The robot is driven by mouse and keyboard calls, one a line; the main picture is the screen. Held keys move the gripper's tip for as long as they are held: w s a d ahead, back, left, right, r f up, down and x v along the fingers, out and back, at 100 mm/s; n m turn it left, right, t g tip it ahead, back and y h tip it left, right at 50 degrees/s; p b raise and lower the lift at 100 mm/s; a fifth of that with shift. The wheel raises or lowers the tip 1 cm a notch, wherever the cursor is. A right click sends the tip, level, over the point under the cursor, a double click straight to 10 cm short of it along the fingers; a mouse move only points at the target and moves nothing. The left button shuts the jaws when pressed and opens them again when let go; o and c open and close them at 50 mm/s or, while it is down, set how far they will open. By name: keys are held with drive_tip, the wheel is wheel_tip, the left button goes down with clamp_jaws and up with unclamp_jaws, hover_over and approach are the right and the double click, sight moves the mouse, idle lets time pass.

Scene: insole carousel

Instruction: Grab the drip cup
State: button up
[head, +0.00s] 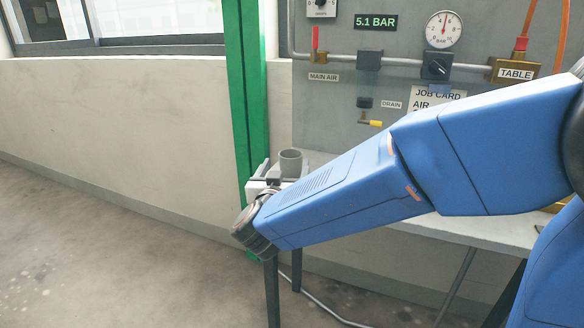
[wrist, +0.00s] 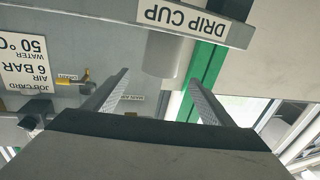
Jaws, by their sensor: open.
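The drip cup (head: 291,163) is a grey, round, open-topped cup standing upright at the left end of the table. In the wrist view, which is upside down, the cup (wrist: 165,56) shows beyond my fingertips, partly behind a strip labelled DRIP CUP (wrist: 235,33). My gripper (wrist: 158,78) is open, its two fingers apart with nothing between them. In the head view my gripper (head: 262,180) is beside the cup, to its left and lower in the picture, and mostly hidden by my wrist. The cup lies roughly in line with the gap between the fingers.
The table (head: 480,230) extends right behind my arm. A green post (head: 245,90) stands close behind the cup. A grey panel (head: 400,60) carries a gauge, pipes and a yellow-handled drain valve (head: 372,123). The floor at left (head: 90,250) is clear.

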sight(293, 153)
drive_tip(key=w, duration=0.6)
drive_tip(key=shift+w+d, duration=0.3)
drive_tip(key=shift+d, duration=0.1)
drive_tip(key=shift+w+d+f, duration=0.15)
drive_tip(key=shift+w, duration=0.7)
drive_tip(key=shift+w+d+f, duration=0.15)
drive_tip(key=shift+w+f, duration=0.05)
drive_tip(key=shift+w, duration=0.7)
drive_tip(key=shift+w+d+f, duration=0.15)
drive_tip(key=shift+w, duration=0.7)
drive_tip(key=c, duration=1.2)
